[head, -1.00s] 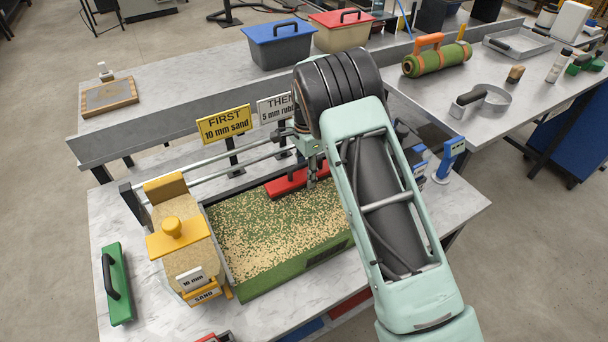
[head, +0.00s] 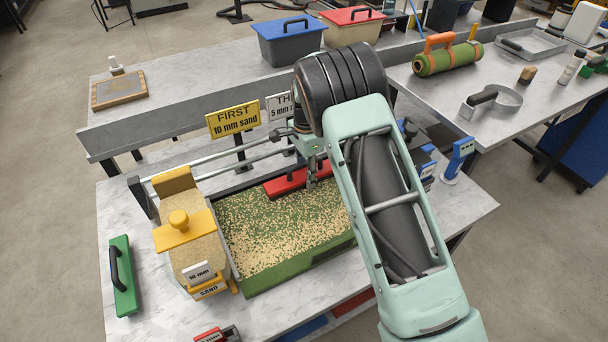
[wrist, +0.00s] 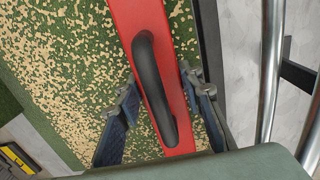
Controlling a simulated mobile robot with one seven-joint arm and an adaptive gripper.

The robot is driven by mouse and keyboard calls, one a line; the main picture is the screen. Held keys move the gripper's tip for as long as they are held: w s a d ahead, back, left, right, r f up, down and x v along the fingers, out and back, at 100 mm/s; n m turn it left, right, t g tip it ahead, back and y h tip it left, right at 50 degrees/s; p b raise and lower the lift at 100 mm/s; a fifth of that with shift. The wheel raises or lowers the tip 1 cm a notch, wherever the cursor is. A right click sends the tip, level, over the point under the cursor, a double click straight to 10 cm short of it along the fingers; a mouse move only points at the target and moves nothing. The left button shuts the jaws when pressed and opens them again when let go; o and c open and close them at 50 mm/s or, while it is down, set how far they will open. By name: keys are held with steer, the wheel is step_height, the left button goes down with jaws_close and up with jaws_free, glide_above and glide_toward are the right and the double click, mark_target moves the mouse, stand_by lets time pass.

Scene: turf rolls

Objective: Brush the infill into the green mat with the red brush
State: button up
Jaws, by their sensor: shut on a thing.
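The green mat (head: 262,243) lies in a shallow tray on the near bench, with tan infill grains scattered thickly over its left and middle. It also fills the left of the wrist view (wrist: 62,70). The red brush (head: 283,185) lies along the far edge of the mat. In the wrist view the red brush (wrist: 132,20) has a black arched handle (wrist: 152,85). My gripper (wrist: 157,112) has its fingers on either side of the handle and is shut on it. In the head view my gripper (head: 312,172) is partly hidden by my arm. The bristles are hidden.
A yellow sand spreader (head: 190,250) stands at the mat's left, and a green brush (head: 122,275) lies left of it. Metal rails (head: 215,168) and a yellow FIRST sign (head: 233,119) stand behind. A blue-and-white device (head: 457,160) stands at right.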

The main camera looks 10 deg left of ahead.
steer(key=shift+w+d, duration=0.8)
steer(key=shift+d, duration=0.2)
steer(key=shift+r+p, duration=1.85)
steer(key=shift+r, duration=1.75)
steer(key=shift+s, duration=0.1)
